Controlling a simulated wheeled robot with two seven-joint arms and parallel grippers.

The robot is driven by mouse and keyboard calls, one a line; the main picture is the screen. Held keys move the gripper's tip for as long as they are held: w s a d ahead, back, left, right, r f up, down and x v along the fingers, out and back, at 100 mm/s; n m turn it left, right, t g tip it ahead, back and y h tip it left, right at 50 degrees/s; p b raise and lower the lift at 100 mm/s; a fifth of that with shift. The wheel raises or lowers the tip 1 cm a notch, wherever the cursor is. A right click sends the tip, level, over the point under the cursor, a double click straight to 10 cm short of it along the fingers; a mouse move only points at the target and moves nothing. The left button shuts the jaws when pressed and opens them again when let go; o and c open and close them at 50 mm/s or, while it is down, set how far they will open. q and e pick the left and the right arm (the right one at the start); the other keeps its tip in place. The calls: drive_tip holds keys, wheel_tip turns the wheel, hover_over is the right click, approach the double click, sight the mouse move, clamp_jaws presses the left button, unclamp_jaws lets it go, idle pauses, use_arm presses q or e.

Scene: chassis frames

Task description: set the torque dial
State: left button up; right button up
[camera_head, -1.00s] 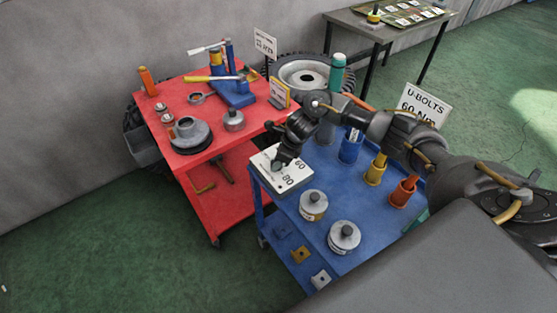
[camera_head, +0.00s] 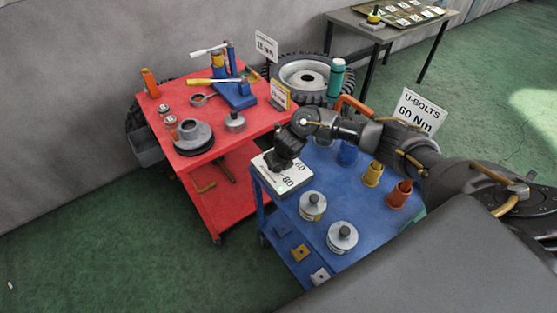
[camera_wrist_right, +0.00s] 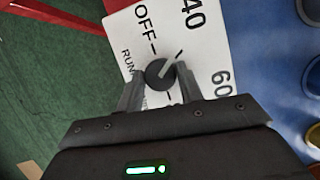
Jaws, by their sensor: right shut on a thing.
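The torque dial is a dark round knob (camera_wrist_right: 160,74) with a pale pointer line, on a white box (camera_head: 294,184) at the far left corner of the blue cart. In the right wrist view the box face shows OFF, 40 and 60; the pointer slants up and right, between OFF and 60, on the 40 side. The head view also shows 80. My right gripper (camera_wrist_right: 159,82) is shut on the knob, one finger on each side. In the head view the right gripper (camera_head: 278,163) hides the knob. A sign (camera_head: 420,110) reads U-BOLTS 60 Nm. My left gripper is out of view.
A red cart (camera_head: 190,97) with tools stands to the left. A wheel (camera_head: 304,76) and a grey table (camera_head: 350,24) stand behind.

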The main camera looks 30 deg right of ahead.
drive_tip(key=shift+r+m+h+p, duration=0.1)
drive_tip(key=shift+m+h+p, duration=0.25)
drive_tip(key=shift+m, duration=0.35)
drive_tip(key=o, duration=1)
drive_tip(key=shift+p+v, duration=1.55)
drive_tip(key=shift+v, duration=3.75)
